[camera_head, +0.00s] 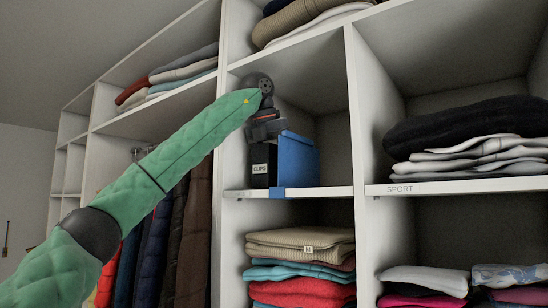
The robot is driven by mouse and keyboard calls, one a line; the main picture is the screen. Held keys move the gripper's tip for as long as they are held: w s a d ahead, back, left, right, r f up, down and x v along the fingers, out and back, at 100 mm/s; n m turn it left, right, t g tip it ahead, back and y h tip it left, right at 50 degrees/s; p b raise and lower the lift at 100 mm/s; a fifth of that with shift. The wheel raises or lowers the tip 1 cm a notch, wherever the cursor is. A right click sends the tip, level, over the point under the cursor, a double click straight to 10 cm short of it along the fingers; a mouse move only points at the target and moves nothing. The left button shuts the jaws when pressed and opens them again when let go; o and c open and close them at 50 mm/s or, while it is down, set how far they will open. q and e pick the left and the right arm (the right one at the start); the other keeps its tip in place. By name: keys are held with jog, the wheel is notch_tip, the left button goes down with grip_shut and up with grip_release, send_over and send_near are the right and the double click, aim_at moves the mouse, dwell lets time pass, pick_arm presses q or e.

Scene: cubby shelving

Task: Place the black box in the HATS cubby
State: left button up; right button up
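The black box (262,168), with a white label reading CLIPS, is upright in the middle cubby (333,135), near its left wall. My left gripper (266,138) is directly above the black box, at its top. Its fingertips are hidden or too dark against the box, so I cannot tell whether they grip it. A blue box-like thing (300,160) is close against the box's right side. A small marking on the shelf edge below the black box is too faint to read. My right gripper is not in view.
The cubby below holds folded clothes (300,240). The right cubby, marked SPORT (400,189), holds a folded stack (470,140). Coats (190,235) hang at left. The middle cubby's right side is free.

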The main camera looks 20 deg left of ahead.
pick_arm(q)
jog(key=shift+s+a+f, duration=0.1)
jog(key=shift+a+f, duration=0.15)
jog(key=shift+d+f, duration=0.1)
jog(key=shift+d, duration=0.1)
jog(key=o, duration=1.1)
jog(key=shift+a, duration=0.1)
jog(key=shift+c, duration=0.2)
